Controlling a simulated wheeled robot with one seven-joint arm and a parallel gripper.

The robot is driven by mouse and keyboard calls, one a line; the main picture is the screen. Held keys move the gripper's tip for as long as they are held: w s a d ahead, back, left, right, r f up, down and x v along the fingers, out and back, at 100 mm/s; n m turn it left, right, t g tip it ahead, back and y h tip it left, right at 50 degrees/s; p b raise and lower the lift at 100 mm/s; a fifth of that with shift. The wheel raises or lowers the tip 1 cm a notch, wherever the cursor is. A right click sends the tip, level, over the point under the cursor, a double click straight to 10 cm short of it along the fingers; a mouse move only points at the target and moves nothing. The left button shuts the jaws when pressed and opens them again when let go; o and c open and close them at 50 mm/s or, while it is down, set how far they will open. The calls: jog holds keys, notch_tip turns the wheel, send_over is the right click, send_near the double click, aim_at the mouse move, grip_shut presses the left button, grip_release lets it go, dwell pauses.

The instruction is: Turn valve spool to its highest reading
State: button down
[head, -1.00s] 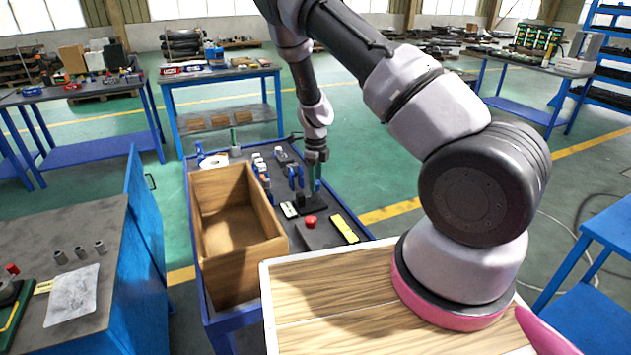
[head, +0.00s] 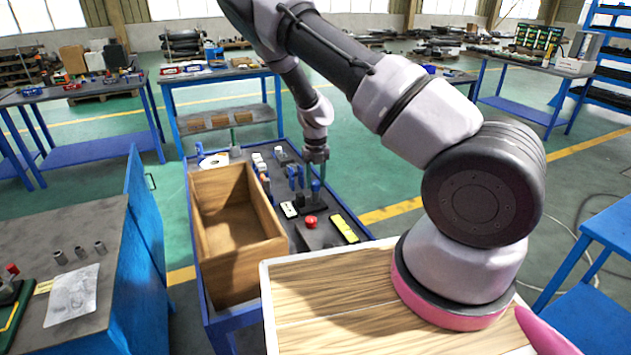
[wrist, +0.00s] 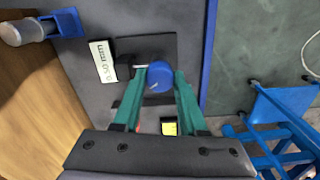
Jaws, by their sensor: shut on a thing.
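The valve spool shows as a round blue knob (wrist: 159,77) on a black base plate (wrist: 160,46) in the wrist view. In the head view the blue knob (head: 316,186) is small, at the right part of the blue-framed bench. My gripper (wrist: 160,76) has its two green fingers on either side of the knob and is shut on it. In the head view my gripper (head: 316,172) points down at the bench top. I cannot make out a scale or a reading on the spool. A white label with black lettering (wrist: 103,62) lies left of the base plate.
A wooden box (head: 236,262) stands left on the bench. A red button (head: 310,222) and a yellow strip (head: 345,229) are nearer the front. Several blue and white parts stand left of my gripper. The bench's blue edge (wrist: 208,60) runs close on the right.

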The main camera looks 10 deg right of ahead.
aim_at(315, 182)
jog(key=shift+m, duration=0.6)
jog(key=shift+c, duration=2.2)
grip_release()
notch_tip(315, 182, up, 11)
jog(key=shift+f, duration=0.1)
